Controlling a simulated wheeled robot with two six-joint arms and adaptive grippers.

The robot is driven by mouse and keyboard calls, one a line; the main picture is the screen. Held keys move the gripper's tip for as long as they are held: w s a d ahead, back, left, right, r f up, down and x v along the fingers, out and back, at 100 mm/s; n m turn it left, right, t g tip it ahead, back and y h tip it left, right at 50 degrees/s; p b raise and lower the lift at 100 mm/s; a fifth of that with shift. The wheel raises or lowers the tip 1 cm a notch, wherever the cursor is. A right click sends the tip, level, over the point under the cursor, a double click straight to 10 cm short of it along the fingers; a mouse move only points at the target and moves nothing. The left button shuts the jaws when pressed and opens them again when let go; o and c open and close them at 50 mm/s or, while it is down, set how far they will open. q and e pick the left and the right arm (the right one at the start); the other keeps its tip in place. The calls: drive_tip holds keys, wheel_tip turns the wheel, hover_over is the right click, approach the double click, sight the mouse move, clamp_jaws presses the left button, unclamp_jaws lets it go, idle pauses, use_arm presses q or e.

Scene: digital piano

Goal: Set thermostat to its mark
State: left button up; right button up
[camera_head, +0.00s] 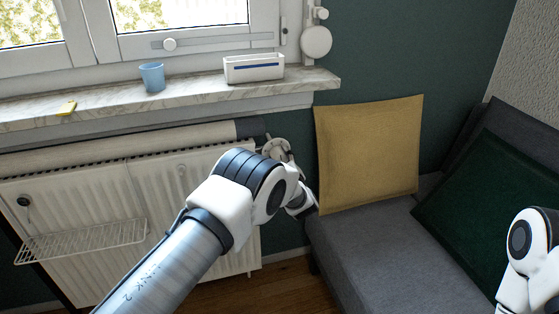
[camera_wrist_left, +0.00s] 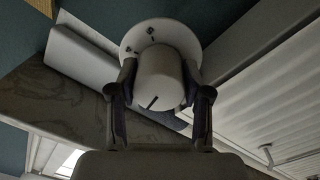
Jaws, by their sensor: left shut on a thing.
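The thermostat is a white round knob (camera_wrist_left: 158,78) with a dark line on its face, in front of a pale disc (camera_wrist_left: 150,32) with small dark marks. My left gripper (camera_wrist_left: 159,86) is shut on the knob, one dark finger on each side of it. In the head view the pale disc (camera_head: 275,147) shows at the radiator's upper right end, partly covered by my left wrist, so the knob's line cannot be read there. My right gripper is out of view; only part of my right arm shows at the right edge.
The white radiator (camera_head: 90,205) carries a wire rack (camera_head: 85,240). A yellow cushion (camera_head: 368,150) on the grey sofa (camera_head: 360,245) is close right of my left wrist.

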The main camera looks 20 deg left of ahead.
use_arm(q)
drive_tip(key=n+b, duration=0.1)
drive_tip(key=n, duration=0.5)
drive_tip(key=shift+f+n+b, duration=0.15)
drive_tip(key=shift+n+b, duration=0.15)
drive_tip(key=shift+b, duration=0.1)
drive_tip(key=n+b, duration=0.2)
drive_tip(key=n, duration=0.4)
drive_tip(key=shift+n, duration=0.3)
drive_tip(key=n+b, duration=0.2)
drive_tip(key=n, duration=0.3)
drive_tip(key=shift+f+n+b, duration=0.1)
drive_tip(key=shift+n+b, duration=0.2)
drive_tip(key=shift+b, duration=0.05)
drive_tip(key=n+b, duration=0.2)
drive_tip(key=n, duration=0.1)
drive_tip(key=shift+n+y, duration=0.3)
drive_tip(key=shift+n, duration=0.1)
drive_tip(key=shift+n+b, duration=0.45)
drive_tip(key=shift+n, duration=0.05)
drive_tip(key=o, duration=1.2)
drive_tip(key=shift+c, duration=0.2)
